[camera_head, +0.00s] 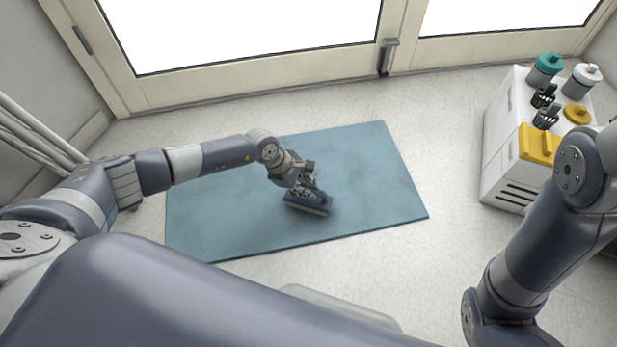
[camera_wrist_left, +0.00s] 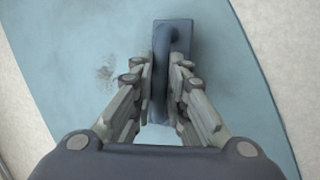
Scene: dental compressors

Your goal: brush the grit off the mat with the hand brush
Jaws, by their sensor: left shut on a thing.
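A blue-green mat (camera_head: 373,163) lies flat on the floor in front of the door. My left gripper (camera_head: 306,192) is over the middle of the mat, shut on the dark blue hand brush (camera_head: 308,206). In the left wrist view the brush (camera_wrist_left: 175,36) sits between the two fingers (camera_wrist_left: 162,88), its handle between them. The brush is at the mat surface; whether its bristles touch cannot be told. A dark patch of grit (camera_wrist_left: 106,72) shows on the mat to the left of the brush in the left wrist view. My right gripper is out of view.
A white cabinet (camera_head: 503,139) stands at the right, with a teal-lidded container (camera_head: 546,66), a white-lidded container (camera_head: 582,80), dark fittings and a yellow part (camera_head: 538,145) on it. A glazed door (camera_head: 240,84) closes off the back. Bare floor surrounds the mat.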

